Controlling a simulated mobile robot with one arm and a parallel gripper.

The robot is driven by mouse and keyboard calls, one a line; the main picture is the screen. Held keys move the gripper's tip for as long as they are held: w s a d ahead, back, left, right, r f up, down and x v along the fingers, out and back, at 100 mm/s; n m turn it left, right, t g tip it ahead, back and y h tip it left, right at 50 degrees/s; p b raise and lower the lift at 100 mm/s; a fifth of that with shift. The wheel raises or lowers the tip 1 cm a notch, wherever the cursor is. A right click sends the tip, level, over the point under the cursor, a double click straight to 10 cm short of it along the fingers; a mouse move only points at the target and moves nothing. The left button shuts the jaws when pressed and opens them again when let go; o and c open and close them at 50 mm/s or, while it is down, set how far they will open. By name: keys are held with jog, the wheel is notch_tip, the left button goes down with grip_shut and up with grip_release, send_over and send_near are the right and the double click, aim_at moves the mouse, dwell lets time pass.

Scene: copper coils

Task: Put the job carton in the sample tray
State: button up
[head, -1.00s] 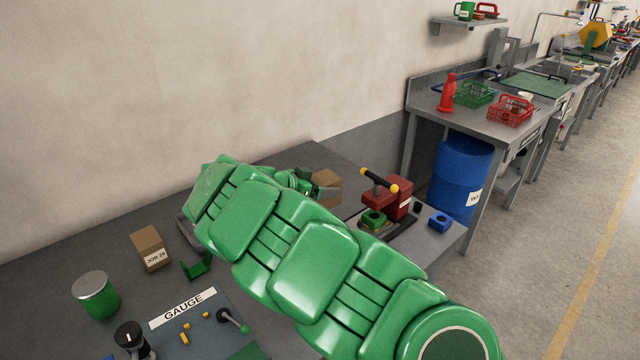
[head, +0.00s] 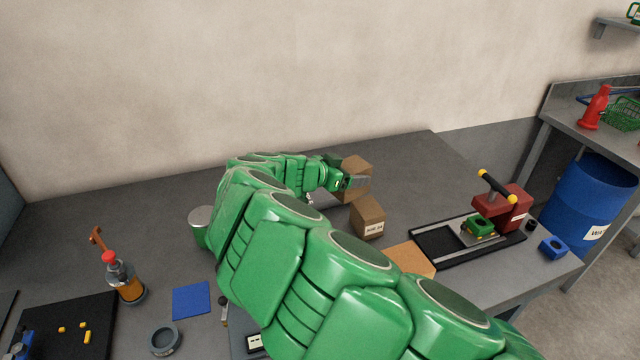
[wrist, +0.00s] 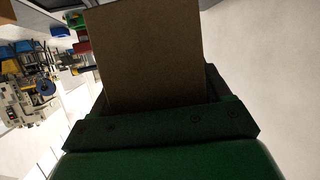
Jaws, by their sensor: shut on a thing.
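My gripper (head: 354,182) is shut on a plain brown carton (head: 357,165) at the back of the bench. The wrist view shows this carton (wrist: 150,55) close up between the jaws, with no label on the visible face. Its height above the bench is hard to tell. A second brown carton (head: 368,217), with a white label that seems to read JOB, stands on the bench just in front and to the right of the gripper. I cannot make out a sample tray; my arm covers the middle of the bench.
A red press (head: 505,207) on a black railed base stands at the right, with a brown board (head: 408,260) beside it. A green can (head: 200,225) is partly behind my arm. The back left bench is clear.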

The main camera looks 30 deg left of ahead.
jog(key=shift+n+y, duration=0.4)
jog(key=shift+n, duration=0.1)
jog(key=a, duration=0.1)
jog(key=s+a, duration=0.2)
jog(key=a, duration=0.1)
jog(key=shift+s+f, duration=0.1)
jog(key=shift+s, duration=0.15)
jog(key=shift+a+f, duration=0.1)
jog(key=shift+a, duration=0.1)
jog(key=shift+w+a+f, duration=1.95)
jog(key=shift+w+a, duration=0.6)
jog(key=shift+w, duration=1)
send_over(321, 197)
jog(key=shift+f, duration=4.45)
jog(key=o, duration=1.1)
jog(key=shift+f, duration=0.1)
jog(key=shift+o, duration=0.2)
